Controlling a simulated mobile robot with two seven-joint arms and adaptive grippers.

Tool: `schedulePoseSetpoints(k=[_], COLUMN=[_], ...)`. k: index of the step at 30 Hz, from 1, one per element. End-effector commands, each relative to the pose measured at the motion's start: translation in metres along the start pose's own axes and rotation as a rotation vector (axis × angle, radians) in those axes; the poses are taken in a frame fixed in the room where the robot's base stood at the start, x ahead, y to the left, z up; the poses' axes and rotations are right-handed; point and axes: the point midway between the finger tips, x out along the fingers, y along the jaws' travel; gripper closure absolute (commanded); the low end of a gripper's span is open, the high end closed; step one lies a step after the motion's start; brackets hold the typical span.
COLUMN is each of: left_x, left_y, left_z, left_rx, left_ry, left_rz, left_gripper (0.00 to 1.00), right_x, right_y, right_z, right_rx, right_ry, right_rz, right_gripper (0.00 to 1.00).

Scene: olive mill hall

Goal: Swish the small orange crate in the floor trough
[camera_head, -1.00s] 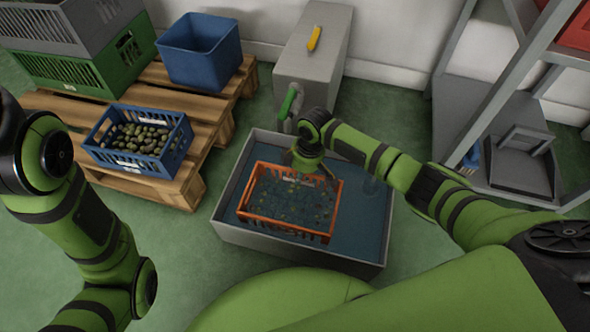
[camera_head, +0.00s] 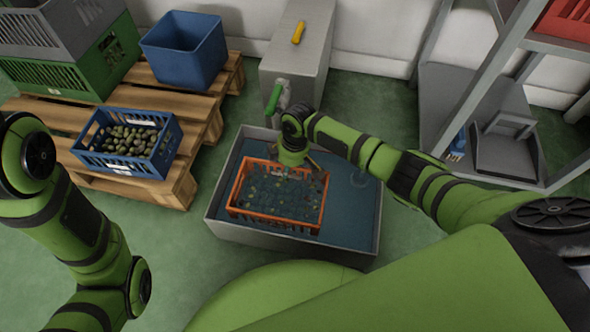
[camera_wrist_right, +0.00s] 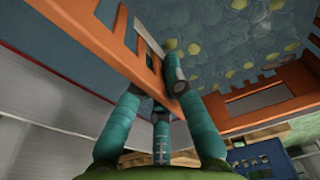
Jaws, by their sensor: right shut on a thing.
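The small orange crate (camera_head: 275,219) sits in the grey floor trough (camera_head: 285,249), left of its middle, with bluish water around it. Small yellowish and reddish bits show inside the crate. My right gripper (camera_head: 291,168) is at the crate's far side. In the right wrist view its teal fingers (camera_wrist_right: 157,92) are shut on the crate's orange rim (camera_wrist_right: 112,38), with water and pale yellow round spots beyond. How deep the crate sits is hard to tell. My left arm shows at the left, but its gripper is out of view.
A wooden pallet (camera_head: 183,187) on the left carries a blue crate of olives (camera_head: 112,166), a blue bin (camera_head: 180,62) and stacked green and grey crates. A grey cabinet (camera_head: 285,55) with a green-handled tap stands behind the trough. A metal rack (camera_head: 478,90) stands at right.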

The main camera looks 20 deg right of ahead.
Motion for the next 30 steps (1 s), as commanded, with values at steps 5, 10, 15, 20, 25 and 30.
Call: schedulePoseSetpoints(k=[5, 10, 15, 20, 25, 30], left_x=[-0.004, 0.001, 0.013, 0.023, 0.031, 0.034], left_y=[0.001, 0.000, -0.002, -0.004, -0.005, -0.006], left_z=[-0.001, 0.000, 0.004, 0.007, 0.009, 0.010], left_rx=[0.000, 0.000, 0.000, 0.000, 0.000, 0.000], left_ry=[0.000, 0.000, 0.000, 0.000, 0.000, 0.000], left_rz=[0.000, 0.000, 0.000, 0.000, 0.000, 0.000], left_gripper=[0.72, 0.72, 0.72, 0.72, 0.72, 0.72], right_x=[0.001, -0.002, -0.006, -0.007, -0.009, -0.008], right_y=[0.000, 0.000, 0.000, 0.000, 0.000, 0.000], right_z=[-0.012, -0.009, 0.004, 0.018, 0.031, 0.036], right_rx=[0.000, 0.001, 0.001, 0.002, 0.001, 0.001], right_ry=[0.003, 0.001, 0.001, 0.001, 0.001, 0.003], right_rz=[0.001, 0.000, 0.000, -0.001, 0.000, 0.001], right_gripper=[1.00, 1.00, 1.00, 1.00, 1.00, 1.00])
